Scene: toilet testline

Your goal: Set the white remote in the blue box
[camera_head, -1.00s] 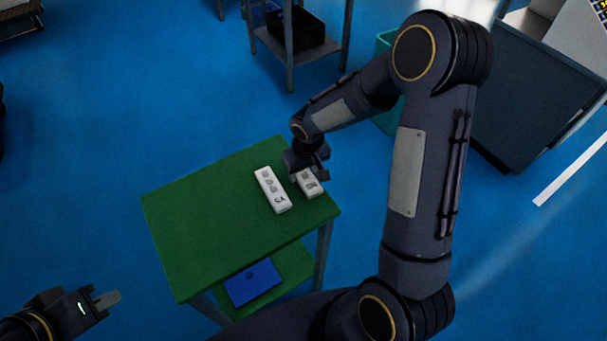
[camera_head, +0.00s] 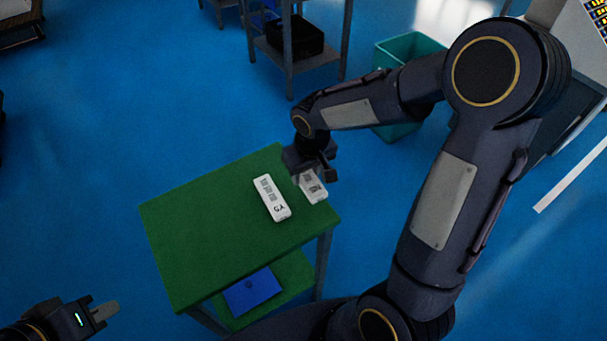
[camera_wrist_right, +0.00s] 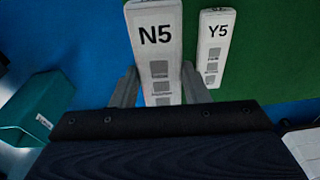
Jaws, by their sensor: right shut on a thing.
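My right gripper (camera_head: 314,174) is shut on a white remote (camera_head: 314,190) over the right corner of the green table (camera_head: 200,230). In the right wrist view this remote (camera_wrist_right: 158,40) is marked N5 and sits between the two fingers (camera_wrist_right: 158,88). It looks larger than a second white remote (camera_head: 272,198), marked Y5 in the wrist view (camera_wrist_right: 215,45), which lies on the table to its left. A blue box (camera_head: 252,290) is on the table's lower shelf. My left gripper (camera_head: 104,311) is at the lower left, away from the table; its finger gap is unclear.
A teal bin (camera_head: 408,48) stands on the blue floor behind my right arm. A grey rack (camera_head: 290,65) with a black box (camera_head: 296,38) is at the back. The left part of the green tabletop is clear, as is the floor left of the table.

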